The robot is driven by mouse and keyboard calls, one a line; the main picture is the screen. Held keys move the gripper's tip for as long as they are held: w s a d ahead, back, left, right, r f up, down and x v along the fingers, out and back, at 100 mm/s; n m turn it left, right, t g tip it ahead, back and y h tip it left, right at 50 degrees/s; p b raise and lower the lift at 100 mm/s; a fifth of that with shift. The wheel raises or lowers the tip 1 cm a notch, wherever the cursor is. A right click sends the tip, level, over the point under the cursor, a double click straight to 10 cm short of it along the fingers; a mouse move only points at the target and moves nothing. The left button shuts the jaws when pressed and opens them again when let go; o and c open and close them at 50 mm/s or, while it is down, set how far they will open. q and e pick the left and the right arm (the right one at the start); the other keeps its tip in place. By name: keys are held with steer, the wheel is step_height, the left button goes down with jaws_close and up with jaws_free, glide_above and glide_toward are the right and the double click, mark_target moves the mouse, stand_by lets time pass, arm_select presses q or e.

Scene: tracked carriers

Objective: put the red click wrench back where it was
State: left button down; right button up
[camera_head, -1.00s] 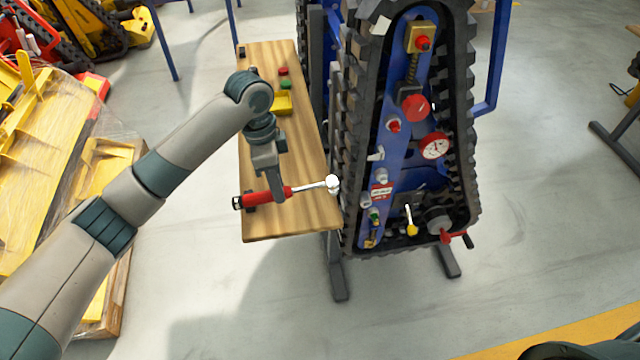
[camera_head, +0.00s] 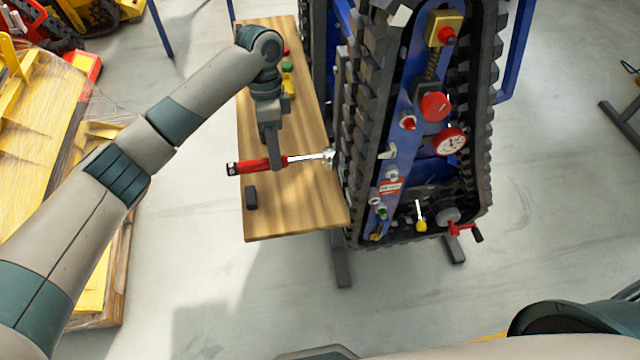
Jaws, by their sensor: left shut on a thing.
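The red click wrench (camera_head: 256,166) has a red handle with a black end and a steel shaft and head reaching right. My left gripper (camera_head: 275,160) points down and is shut on the handle near the shaft. The wrench lies level across the view over the wooden bench (camera_head: 300,215), apparently above its surface. Its head is beside the black track of the carrier (camera_head: 352,150); whether they touch I cannot tell. A small dark block (camera_head: 251,197) sits bare on the bench in front of the handle. My right gripper is out of view.
Green and yellow items (camera_head: 287,67) lie farther back on the bench, partly hidden by my arm. The carrier's blue panel holds a red knob (camera_head: 435,106), a gauge (camera_head: 449,142) and a red-handled crank (camera_head: 461,229). The bench's front end is mostly clear.

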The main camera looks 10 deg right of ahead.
arm_select(q)
step_height(320, 180, down, 6)
steer(key=p, duration=0.1)
steer(key=shift+p, duration=0.4)
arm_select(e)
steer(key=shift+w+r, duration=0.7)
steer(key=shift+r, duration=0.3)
arm_select(q)
steer(key=shift+f, duration=0.2)
step_height(320, 180, down, 3)
steer(key=shift+r+p, duration=0.2)
steer(key=shift+p, duration=0.35)
steer(key=shift+f, duration=0.45)
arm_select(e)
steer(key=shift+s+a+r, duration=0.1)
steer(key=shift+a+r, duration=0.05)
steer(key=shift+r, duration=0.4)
arm_select(q)
steer(key=shift+f, duration=0.15)
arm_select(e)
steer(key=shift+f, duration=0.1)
arm_select(q)
steer(key=c, duration=1.5)
jaws_free()
